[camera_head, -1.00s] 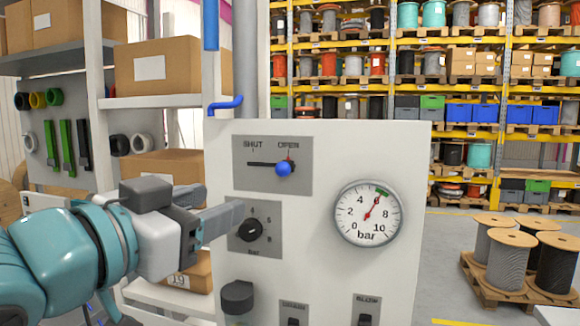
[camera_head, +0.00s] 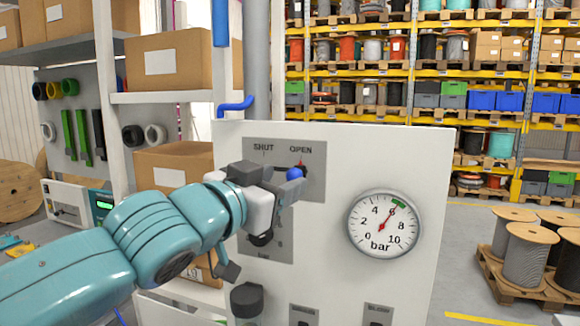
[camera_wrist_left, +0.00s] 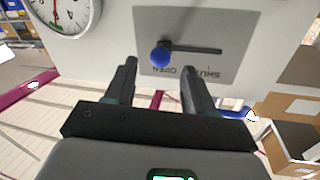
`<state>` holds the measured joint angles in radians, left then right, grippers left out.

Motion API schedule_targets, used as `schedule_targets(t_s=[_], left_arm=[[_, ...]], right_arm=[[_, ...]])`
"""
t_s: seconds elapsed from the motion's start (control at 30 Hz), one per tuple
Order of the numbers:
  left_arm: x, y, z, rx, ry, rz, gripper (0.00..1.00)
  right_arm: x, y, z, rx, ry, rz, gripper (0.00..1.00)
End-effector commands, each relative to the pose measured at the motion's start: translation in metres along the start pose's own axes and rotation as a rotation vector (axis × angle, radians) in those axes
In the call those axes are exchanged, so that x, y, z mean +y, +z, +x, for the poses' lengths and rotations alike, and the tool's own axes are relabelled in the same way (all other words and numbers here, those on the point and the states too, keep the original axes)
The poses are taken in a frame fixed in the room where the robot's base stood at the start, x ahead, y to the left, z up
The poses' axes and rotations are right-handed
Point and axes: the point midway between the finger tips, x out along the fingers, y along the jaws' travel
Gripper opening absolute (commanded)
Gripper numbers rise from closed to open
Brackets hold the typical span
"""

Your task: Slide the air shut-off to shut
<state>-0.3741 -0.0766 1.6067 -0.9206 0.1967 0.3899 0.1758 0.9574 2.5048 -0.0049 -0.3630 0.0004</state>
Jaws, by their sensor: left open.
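The air shut-off is a slider with a blue ball knob (camera_head: 295,173) on a grey plate (camera_head: 318,188) marked SHUT on the left and OPEN on the right. The knob stands at the OPEN end. In the left wrist view the blue knob (camera_wrist_left: 161,57) and its dark slot (camera_wrist_left: 200,49) show upside down. My left gripper (camera_head: 290,188) is open just by the knob, its fingers hiding most of the slot in the head view. In the wrist view the knob lies beyond and between the fingertips (camera_wrist_left: 158,66), not gripped. My right gripper is not in view.
A round pressure gauge (camera_head: 384,222) sits right of the plate on the white panel (camera_head: 330,265). A black rotary knob (camera_head: 261,239) is below the gripper, and a dark cap (camera_head: 246,299) lower still. Shelves with cardboard boxes (camera_head: 181,62) stand left.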

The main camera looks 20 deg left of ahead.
Motion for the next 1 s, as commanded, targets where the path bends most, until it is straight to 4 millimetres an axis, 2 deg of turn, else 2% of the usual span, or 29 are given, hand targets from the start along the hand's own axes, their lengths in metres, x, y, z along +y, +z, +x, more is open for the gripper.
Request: schedule_targets(t_s=[0.1,0.2,0.33,0.57,0.73,1.0], left_arm=[[0.000,-0.001,0.021,-0.003,0.000,0.000,0.54],[0.000,0.000,0.032,-0.001,0.000,0.001,0.54],[0.000,0.001,0.038,0.000,0.000,0.000,0.54],[0.000,0.001,0.039,0.000,0.000,0.000,0.54],[0.000,0.001,0.039,0.000,0.000,0.000,0.02],[0.000,0.001,0.038,-0.001,0.000,0.001,0.00]], right_arm=[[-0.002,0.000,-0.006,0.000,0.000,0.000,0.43],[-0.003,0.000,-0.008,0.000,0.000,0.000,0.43],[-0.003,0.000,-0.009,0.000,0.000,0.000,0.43],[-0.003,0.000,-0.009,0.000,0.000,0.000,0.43],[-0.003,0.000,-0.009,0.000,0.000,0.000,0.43],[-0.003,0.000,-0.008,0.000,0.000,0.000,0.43]])
